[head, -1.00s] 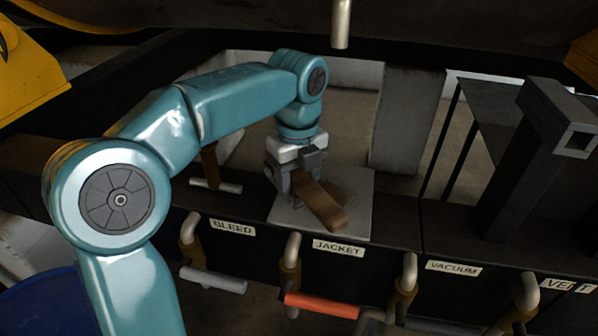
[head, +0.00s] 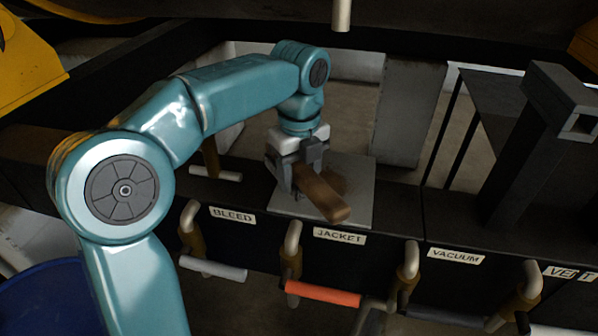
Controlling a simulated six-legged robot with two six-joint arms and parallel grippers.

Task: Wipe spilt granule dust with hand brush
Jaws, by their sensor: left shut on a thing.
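The hand brush (head: 322,194) has a brown wooden handle that points toward the front right. My left gripper (head: 298,180) is shut on the brush and holds it low over a grey plate (head: 361,178). The brush's bristles are hidden by the gripper and handle, so I cannot tell whether they touch the plate. A brownish patch of granule dust (head: 338,181) shows on the plate just behind and right of the handle. My right gripper is not in view.
The plate lies on a dark beam above labels BLEED (head: 232,215), JACKET (head: 340,235) and VACUUM (head: 455,256). Valve handles, one orange (head: 322,293), stick out below. A dark upright post (head: 530,150) stands at right. A pipe end (head: 342,14) hangs above.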

